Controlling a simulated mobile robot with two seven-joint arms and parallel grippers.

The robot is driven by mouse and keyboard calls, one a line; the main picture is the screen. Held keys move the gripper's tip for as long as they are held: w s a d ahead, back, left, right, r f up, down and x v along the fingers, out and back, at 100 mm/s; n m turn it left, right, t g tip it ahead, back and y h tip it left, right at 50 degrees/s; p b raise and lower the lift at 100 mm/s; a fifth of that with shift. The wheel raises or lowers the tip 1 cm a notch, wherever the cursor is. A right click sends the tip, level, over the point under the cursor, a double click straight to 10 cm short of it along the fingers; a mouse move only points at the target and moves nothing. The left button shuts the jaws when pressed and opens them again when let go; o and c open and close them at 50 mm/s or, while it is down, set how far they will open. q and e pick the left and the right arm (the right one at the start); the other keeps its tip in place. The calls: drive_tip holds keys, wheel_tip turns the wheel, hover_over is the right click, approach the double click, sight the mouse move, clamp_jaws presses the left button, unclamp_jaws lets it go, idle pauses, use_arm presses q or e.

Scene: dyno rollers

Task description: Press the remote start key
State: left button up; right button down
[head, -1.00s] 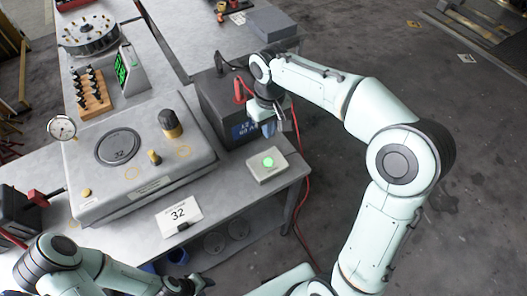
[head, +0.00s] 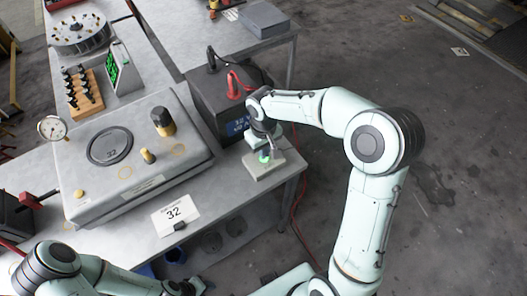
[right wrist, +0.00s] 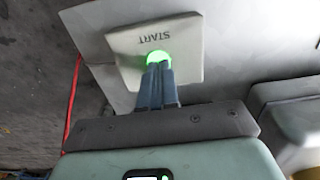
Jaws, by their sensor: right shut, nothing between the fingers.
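The remote start key is a pale box (head: 258,171) near the table's right corner with a lit green button. In the right wrist view, the box (right wrist: 125,42) reads START and its green button (right wrist: 158,55) glows. My right gripper (head: 265,153) is shut and empty, pointing down over the button. In the right wrist view its fingertips (right wrist: 158,65) overlap the button's near edge; I cannot tell whether they touch or press it. My left gripper (head: 187,287) is low at the bottom of the head view, too small to tell open or shut.
A dark battery box (head: 201,98) with a red clamp stands just behind the key. A card reading 32 (head: 174,214) stands in front. Open floor lies right of the table.

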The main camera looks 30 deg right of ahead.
drive_tip(key=shift+f, duration=0.45)
